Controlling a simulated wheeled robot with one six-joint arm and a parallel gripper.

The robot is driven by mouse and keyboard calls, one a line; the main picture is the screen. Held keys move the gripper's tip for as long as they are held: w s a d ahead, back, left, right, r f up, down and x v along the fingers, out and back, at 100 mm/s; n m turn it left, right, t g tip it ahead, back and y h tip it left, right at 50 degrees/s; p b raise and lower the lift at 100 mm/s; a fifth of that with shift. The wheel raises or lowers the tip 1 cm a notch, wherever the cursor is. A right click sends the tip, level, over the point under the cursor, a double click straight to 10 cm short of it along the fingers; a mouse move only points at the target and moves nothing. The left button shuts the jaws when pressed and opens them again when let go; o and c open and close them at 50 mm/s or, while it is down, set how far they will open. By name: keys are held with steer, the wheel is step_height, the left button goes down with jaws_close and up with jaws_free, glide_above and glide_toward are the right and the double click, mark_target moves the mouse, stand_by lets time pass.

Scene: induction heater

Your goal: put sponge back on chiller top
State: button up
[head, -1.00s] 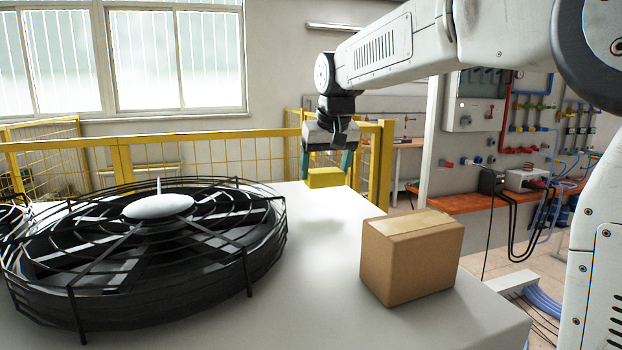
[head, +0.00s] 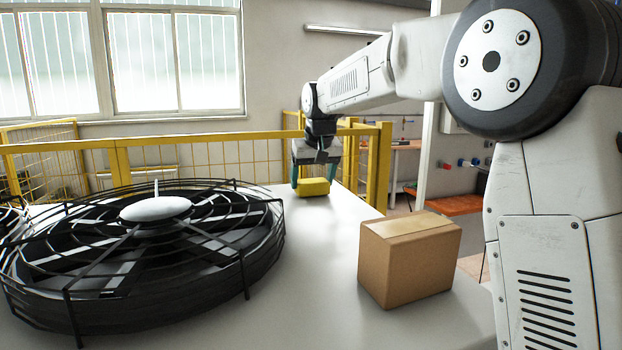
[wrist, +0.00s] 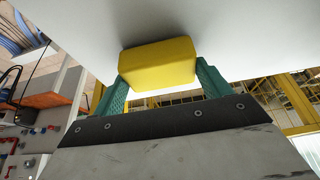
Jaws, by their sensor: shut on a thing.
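The yellow sponge (head: 313,187) is between the fingers of my gripper (head: 313,182), which is shut on it. It is at or just above the white chiller top (head: 320,255), near the far edge; I cannot tell whether it touches. In the wrist view the sponge (wrist: 157,64) sits between the two teal fingertips (wrist: 157,80), with the white surface close behind it.
A large black caged fan (head: 150,250) takes up the left of the chiller top. A cardboard box (head: 408,262) stands at the right. White surface is clear between them. A yellow railing (head: 210,150) runs behind the far edge.

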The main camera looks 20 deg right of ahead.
steer(key=shift+f, duration=0.2)
steer(key=o, duration=1)
steer(key=shift+c, duration=0.2)
steer(key=v, duration=1.2)
steer(key=shift+r, duration=0.25)
